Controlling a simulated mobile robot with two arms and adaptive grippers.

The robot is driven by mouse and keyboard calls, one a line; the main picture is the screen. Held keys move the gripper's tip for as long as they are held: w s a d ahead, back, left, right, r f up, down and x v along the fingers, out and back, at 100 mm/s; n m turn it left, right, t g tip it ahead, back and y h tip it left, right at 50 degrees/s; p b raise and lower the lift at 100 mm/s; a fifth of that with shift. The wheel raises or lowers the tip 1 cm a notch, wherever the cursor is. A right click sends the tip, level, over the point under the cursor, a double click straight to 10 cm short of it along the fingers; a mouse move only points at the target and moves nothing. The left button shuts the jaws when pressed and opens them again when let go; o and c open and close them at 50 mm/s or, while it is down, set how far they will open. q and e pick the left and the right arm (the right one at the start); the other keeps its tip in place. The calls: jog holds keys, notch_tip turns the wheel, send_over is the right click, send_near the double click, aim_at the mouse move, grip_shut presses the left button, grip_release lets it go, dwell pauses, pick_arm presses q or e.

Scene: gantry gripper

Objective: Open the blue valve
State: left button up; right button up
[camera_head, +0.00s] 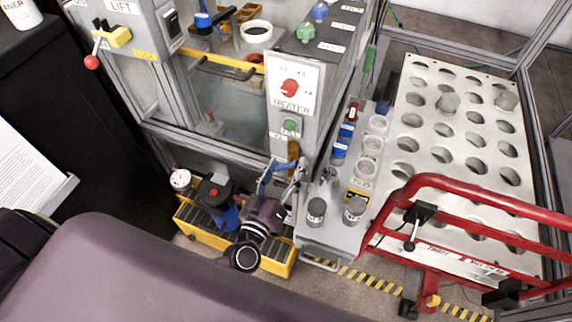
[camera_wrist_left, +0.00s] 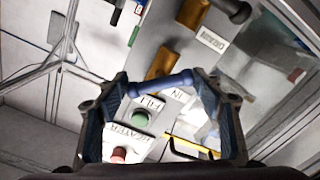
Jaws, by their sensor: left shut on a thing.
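The blue valve handle (camera_wrist_left: 160,84) is a short blue bar in front of a brass body (camera_wrist_left: 170,60), below the panel with the FILL and HEATER labels. In the left wrist view my left gripper (camera_wrist_left: 165,90) has one finger at each end of the bar and is shut on it. In the head view my left gripper (camera_head: 282,178) is at the lower front of the heater panel, by the brass fitting (camera_head: 293,152). The fingers and arm partly hide the handle there. My right gripper is not in view.
The panel above carries a green button (camera_head: 291,125) and a red heater knob (camera_head: 289,87). A yellow tray (camera_head: 190,226) lies low on the left. A grey shelf (camera_head: 338,236) with cups and bottles, and a red rail (camera_head: 470,187), stand close on the right.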

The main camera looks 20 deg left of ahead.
pick_arm(q)
jog(key=n, duration=0.5)
jog(key=shift+f+n, duration=0.1)
jog(key=shift+n, duration=0.2)
jog(key=shift+n+b, duration=0.6)
jog(key=shift+n, duration=1.3)
jog(key=o, duration=0.9)
jog(key=shift+c, duration=0.2)
jog(key=s, duration=1.2)
jog(key=shift+a, duration=0.25)
